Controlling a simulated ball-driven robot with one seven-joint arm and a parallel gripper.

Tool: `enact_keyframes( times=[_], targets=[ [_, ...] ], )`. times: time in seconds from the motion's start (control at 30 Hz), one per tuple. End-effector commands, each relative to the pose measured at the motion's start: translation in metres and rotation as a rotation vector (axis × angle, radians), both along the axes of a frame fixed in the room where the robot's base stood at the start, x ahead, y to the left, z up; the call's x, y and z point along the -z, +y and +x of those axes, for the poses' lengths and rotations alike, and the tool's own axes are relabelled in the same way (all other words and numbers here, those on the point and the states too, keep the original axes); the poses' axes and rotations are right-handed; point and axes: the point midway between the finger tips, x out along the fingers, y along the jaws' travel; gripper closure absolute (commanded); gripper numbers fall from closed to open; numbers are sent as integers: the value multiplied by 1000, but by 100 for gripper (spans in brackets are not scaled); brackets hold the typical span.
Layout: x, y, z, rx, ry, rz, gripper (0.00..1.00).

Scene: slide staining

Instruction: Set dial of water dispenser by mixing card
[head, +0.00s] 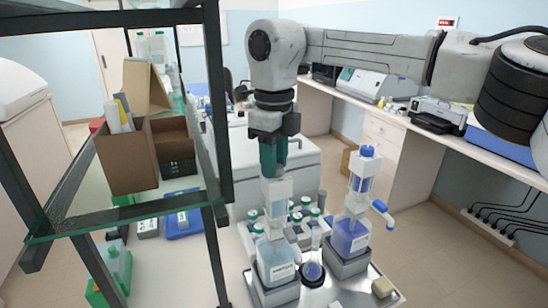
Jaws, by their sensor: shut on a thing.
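A bottle-top dispenser with pale blue liquid (275,262) stands upright in a grey holder at the lower middle, with a clear cylinder above it. My gripper (273,168) points down over this dispenser. Its teal fingers are shut on the dispenser's top, which they mostly hide. A second dispenser (350,235), with violet-blue liquid, a blue cap and a blue spout, stands to the right. I cannot tell from labels which one holds water. The dial and its setting are not readable, and I cannot make out a mixing card.
A round flask (312,271) stands between the dispensers, with several green-capped bottles (299,216) behind. A small beige block (383,287) lies at the right front. A dark-framed glass shelf (120,222) with a cardboard box (127,158) stands close on the left.

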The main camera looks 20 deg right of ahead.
Motion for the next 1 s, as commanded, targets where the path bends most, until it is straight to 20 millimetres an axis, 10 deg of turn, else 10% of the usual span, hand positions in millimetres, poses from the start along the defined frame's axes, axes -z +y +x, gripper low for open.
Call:
enact_keyframes(
  times=[1.0],
  targets=[
    [0, -3, 1, 626, 0, 0, 99]
  ],
)
